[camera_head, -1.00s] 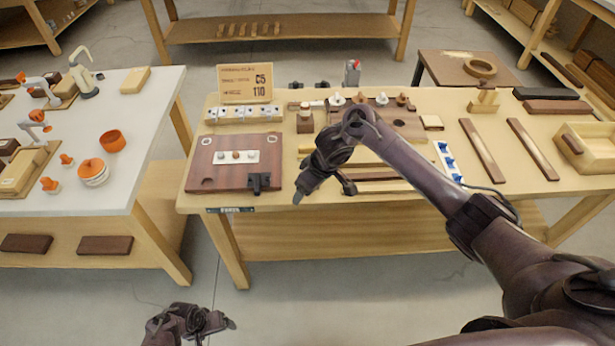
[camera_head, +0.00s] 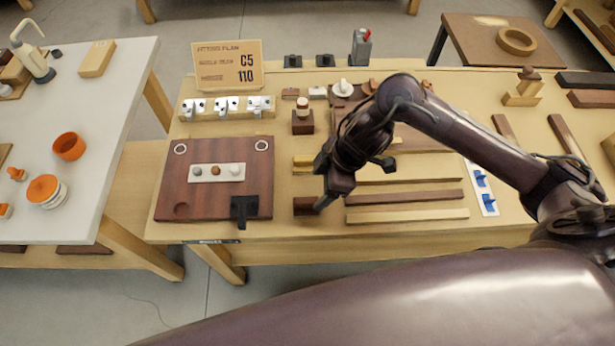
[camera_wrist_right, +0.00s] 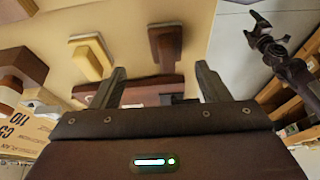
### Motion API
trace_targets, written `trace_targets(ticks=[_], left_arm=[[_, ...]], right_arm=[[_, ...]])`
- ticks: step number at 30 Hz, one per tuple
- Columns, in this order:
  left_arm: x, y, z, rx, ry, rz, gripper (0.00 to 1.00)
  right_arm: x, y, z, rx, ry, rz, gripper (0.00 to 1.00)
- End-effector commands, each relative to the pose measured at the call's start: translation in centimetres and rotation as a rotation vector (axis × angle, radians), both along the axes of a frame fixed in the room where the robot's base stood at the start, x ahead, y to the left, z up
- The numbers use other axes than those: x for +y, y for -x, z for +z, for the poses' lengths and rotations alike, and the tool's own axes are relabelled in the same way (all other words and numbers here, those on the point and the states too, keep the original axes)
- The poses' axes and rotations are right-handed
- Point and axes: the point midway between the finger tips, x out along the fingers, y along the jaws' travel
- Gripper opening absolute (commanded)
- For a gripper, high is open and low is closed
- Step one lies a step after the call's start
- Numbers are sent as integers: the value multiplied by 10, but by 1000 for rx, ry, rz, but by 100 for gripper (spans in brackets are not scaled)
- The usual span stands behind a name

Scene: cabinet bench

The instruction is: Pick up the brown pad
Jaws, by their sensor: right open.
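The brown pad (camera_head: 304,206) lies near the front edge of the bench, just right of the reddish-brown board (camera_head: 175,210).
A brown bar (camera_head: 405,197) and a light bar (camera_head: 407,215) lie right of the pad. A black clamp (camera_head: 243,208) sits on the board's front corner. A small dark block with a knob (camera_head: 303,122) stands behind. A sign (camera_head: 228,65) stands at the back.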

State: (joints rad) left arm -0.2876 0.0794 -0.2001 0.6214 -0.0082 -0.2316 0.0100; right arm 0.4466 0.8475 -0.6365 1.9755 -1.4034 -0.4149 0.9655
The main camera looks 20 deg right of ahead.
Motion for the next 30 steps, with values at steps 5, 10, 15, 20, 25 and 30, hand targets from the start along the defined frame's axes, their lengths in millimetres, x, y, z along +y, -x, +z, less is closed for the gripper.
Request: trace_targets(ticks=[5, 10, 15, 20, 25, 30], left_arm=[[3, 10, -2, 0, -8, -9, 82], [3, 9, -1, 0, -8, -8, 82], [2, 8, 2, 1, -7, -8, 82], [2, 8, 0, 1, -7, -8, 82], [2, 8, 0, 1, -7, -7, 82], [2, 8, 0, 1, -6, -8, 82]], right_arm=[[7, 7, -12, 6, -3, 23, 69], [15, 4, -29, 5, -3, 20, 69], [26, 0, -52, 7, -1, 18, 69], [32, -3, -68, 2, -2, 18, 69], [32, -3, -71, 0, 0, 18, 69], [32, -3, -70, 0, 0, 18, 59]])
